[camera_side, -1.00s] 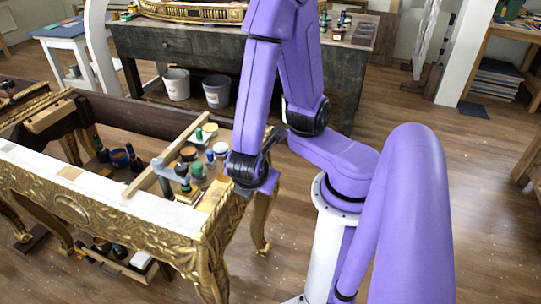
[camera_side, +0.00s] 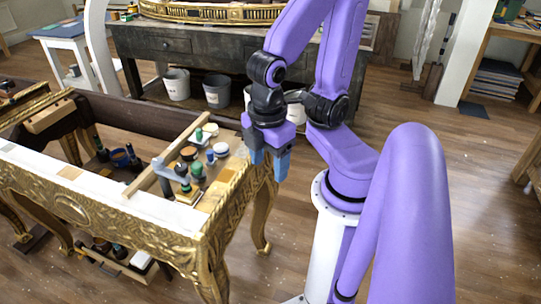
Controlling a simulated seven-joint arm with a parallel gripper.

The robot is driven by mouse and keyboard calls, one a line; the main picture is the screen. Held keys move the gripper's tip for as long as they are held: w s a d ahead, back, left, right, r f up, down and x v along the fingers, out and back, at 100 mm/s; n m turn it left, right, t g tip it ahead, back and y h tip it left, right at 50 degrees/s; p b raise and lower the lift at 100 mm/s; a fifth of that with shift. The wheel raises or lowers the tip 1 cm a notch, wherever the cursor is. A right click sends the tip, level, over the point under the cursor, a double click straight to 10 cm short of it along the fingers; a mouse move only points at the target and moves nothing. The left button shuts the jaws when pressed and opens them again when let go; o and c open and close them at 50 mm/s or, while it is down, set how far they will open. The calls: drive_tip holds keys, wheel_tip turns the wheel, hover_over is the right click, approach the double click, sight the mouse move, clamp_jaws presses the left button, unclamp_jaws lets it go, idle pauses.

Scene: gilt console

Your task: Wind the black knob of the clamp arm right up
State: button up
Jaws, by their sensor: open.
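The clamp arm (camera_side: 164,172) is a small grey piece by the wooden bar, at the right end of the gilt console. A small dark knob-like top (camera_side: 181,169) shows at its right side; it is too small to tell how far it is wound. My gripper (camera_side: 270,167) has blue fingers pointing down. It is open and empty, to the right of the clamp arm and apart from it, beside the console's right end.
The gilt console (camera_side: 110,222) has a white top edge and carved sides. A wooden bar (camera_side: 190,136) crosses it. Clear floor (camera_side: 410,115) lies at right.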

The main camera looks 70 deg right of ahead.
drive_tip(key=shift+s+r+y, duration=0.2)
drive_tip(key=shift+r+y, duration=0.3)
drive_tip(key=shift+r, duration=0.15)
drive_tip(key=n+t+h, duration=1.3)
drive_tip(key=n, duration=0.1)
approach(183, 174)
drive_tip(key=x, duration=1.1)
drive_tip(key=shift+w+d, duration=0.25)
drive_tip(key=shift+w, duration=0.1)
drive_tip(key=c, duration=1)
